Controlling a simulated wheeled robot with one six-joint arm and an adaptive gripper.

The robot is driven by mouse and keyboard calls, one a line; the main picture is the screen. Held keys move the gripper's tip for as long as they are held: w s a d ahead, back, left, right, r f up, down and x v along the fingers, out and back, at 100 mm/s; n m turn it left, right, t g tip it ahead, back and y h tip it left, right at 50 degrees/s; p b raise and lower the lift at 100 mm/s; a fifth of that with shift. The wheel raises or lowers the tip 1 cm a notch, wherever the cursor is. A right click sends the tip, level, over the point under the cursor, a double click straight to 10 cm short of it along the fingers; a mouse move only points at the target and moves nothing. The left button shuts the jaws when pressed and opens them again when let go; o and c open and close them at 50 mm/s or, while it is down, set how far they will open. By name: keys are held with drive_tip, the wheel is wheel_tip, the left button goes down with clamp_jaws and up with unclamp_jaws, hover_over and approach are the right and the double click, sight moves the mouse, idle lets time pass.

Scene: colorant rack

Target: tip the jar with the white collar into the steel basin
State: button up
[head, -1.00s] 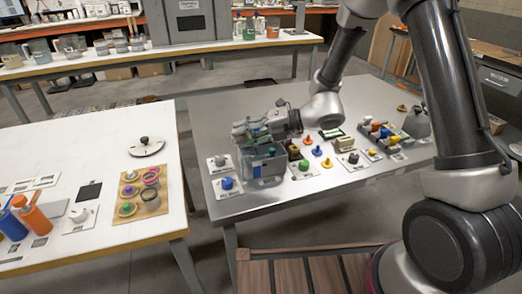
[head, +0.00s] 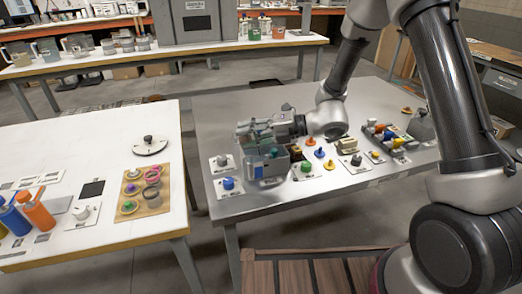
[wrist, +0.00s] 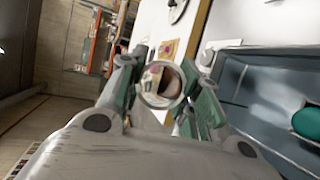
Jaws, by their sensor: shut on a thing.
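My gripper (wrist: 163,88) is shut on a small round jar (wrist: 160,101), seen nearly end-on between the green-padded fingers in the wrist view. A pale grey ring surrounds its dark brownish middle. I cannot tell for sure whether this ring is the white collar. In the head view, my gripper (head: 256,130) is just above the steel basin (head: 265,168), and the jar is hard to make out there. The grey-blue basin (wrist: 240,90) also fills the right of the wrist view, beside the gripper. A teal round thing (wrist: 306,124) shows inside it.
Knobs on plates stand around the basin, including a blue one (head: 228,183) and a green one (head: 305,168). A small rack (head: 388,136) with coloured pieces is further right. The left table holds a tan board (head: 153,203) with several coloured rings. A gap separates the tables.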

drive_tip(key=shift+w+d+f+y, duration=0.15)
drive_tip(key=shift+d+f+y, duration=0.35)
drive_tip(key=shift+y, duration=0.1)
idle(0.5)
